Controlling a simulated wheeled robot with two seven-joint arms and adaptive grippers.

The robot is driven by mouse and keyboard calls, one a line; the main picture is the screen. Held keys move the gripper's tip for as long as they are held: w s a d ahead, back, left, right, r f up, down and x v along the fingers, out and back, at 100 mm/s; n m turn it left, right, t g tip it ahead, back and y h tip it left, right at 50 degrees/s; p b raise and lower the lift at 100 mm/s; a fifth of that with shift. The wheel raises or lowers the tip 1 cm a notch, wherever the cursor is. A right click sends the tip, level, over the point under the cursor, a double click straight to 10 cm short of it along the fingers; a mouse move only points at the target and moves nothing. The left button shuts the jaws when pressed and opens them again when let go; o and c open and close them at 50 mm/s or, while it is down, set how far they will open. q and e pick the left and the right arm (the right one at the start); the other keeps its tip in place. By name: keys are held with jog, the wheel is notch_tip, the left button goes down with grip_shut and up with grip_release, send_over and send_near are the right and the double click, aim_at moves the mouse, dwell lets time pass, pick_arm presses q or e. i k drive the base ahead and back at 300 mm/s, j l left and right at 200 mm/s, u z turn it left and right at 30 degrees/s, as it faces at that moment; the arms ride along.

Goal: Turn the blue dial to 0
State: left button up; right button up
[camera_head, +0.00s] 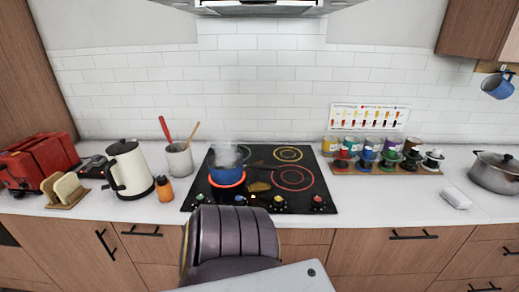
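The black cooktop (337,207) has a row of small dials along its front edge. The blue dial (240,199) is near the left of that row, just in front of the blue pot (226,174). Its pointer and the marks around it are too small to read. The pot stands on the front left burner, whose ring glows orange-red, and steam rises above it. A yellow dial (278,201) and a red dial (317,202) are to the right, and another small dial is at the left end. Neither of my grippers is in view. Part of my own arm or body shows at the bottom centre.
A utensil crock (179,160), cream kettle (129,168) and orange bottle (164,188) stand left of the cooktop. A rack of coloured jars (425,171) and a grey lidded pot (494,175) are to the right.

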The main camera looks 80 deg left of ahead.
aim_at(239, 200)
jog(key=u, duration=2.3)
